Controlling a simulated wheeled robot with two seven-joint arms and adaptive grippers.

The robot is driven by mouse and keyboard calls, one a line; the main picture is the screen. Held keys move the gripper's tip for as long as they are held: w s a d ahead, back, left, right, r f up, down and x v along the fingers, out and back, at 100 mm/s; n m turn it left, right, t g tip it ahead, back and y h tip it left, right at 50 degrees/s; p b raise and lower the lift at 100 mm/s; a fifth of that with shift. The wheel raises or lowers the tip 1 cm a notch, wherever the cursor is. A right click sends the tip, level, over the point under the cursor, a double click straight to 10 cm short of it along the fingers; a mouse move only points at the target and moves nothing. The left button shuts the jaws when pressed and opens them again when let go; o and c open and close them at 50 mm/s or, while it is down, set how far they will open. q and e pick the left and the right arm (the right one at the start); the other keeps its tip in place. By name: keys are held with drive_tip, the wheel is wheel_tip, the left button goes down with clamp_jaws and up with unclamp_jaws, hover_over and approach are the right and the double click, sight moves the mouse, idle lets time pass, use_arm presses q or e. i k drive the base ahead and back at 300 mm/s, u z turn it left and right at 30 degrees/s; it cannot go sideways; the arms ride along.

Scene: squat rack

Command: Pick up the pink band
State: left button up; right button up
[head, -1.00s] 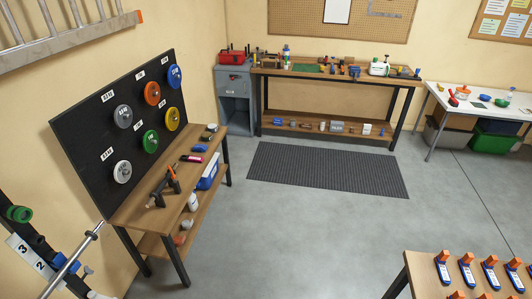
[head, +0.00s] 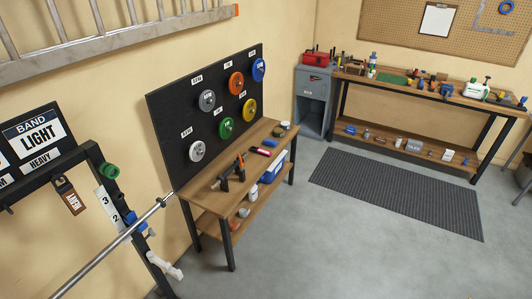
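I cannot make out a pink band for certain in the head view. A small pink and dark object (head: 261,151) lies on the wooden bench (head: 212,197) below the plate board; it is too small to tell what it is. At the left, a sign (head: 38,133) reads "BAND LIGHT", with "HEAVY" lower down, above the black rack frame (head: 95,155). No band shows clearly beneath the sign. Neither of my grippers is in view.
A steel bar (head: 115,240) crosses the rack's upright, which carries a green ring (head: 109,171). Coloured plates hang on a black board (head: 170,115). A workbench (head: 440,95) stands at the back right. The floor around the dark mat (head: 395,192) is clear.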

sight(265, 153)
drive_tip(key=z, duration=0.15)
drive_tip(key=i, duration=3.2)
drive_tip(key=u, duration=0.35)
